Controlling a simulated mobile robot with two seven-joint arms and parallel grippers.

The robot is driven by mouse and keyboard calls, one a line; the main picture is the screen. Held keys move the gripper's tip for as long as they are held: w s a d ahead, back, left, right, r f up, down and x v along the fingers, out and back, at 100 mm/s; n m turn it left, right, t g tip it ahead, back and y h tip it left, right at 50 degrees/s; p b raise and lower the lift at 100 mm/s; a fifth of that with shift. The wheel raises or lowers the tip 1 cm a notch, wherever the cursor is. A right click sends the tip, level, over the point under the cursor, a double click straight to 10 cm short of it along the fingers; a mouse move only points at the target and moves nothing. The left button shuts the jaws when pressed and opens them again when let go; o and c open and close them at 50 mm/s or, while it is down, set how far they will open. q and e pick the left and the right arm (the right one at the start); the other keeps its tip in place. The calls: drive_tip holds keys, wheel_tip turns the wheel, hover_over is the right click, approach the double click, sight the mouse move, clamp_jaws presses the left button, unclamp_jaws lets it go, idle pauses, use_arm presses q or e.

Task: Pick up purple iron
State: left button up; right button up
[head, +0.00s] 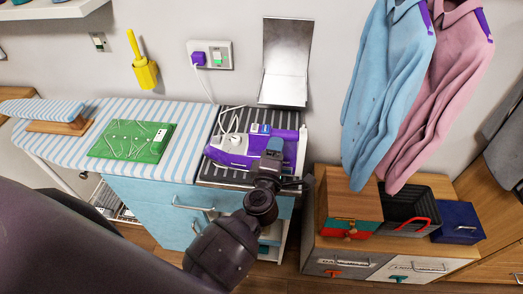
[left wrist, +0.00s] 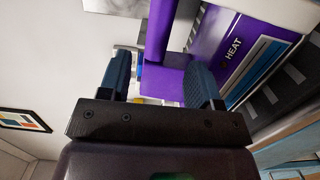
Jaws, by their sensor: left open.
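The purple iron (head: 238,158) has a white top part and rests on the dark striped pad at the right end of the ironing surface. My left gripper (head: 273,148) is at the iron's right end and covers part of it. In the left wrist view my left gripper (left wrist: 158,76) is open, its two blue fingers apart. A purple part of the iron (left wrist: 160,88) shows between and beyond the fingers, and its body with "HEAT" lettering fills the upper right. I cannot tell whether the fingers touch it. My right gripper is not in view.
A striped ironing board (head: 150,110) with a green mat (head: 132,141) lies to the left. A metal plate (head: 286,62) stands behind the iron. A white cord runs to the purple plug (head: 198,60). Hanging shirts (head: 390,80) and a wooden box (head: 347,195) are at the right.

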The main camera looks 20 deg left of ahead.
sight(281, 135)
use_arm(q)
drive_tip(key=w, duration=0.4)
drive_tip(key=shift+w+a+r, duration=0.15)
drive_tip(key=shift+w+a, duration=0.05)
drive_tip(key=shift+w, duration=0.45)
drive_tip(key=shift+c, duration=0.9)
drive_tip(key=c, duration=0.5)
clamp_jaws()
drive_tip(key=shift+r, duration=0.7)
wheel_tip(281, 135, up, 7)
drive_tip(key=p, duration=0.4)
drive_tip(key=shift+r+p, duration=0.2)
drive_tip(key=shift+p, duration=0.15)
wheel_tip(281, 135, up, 12)
drive_tip(key=p, duration=0.1)
drive_tip(key=shift+f, duration=0.25)
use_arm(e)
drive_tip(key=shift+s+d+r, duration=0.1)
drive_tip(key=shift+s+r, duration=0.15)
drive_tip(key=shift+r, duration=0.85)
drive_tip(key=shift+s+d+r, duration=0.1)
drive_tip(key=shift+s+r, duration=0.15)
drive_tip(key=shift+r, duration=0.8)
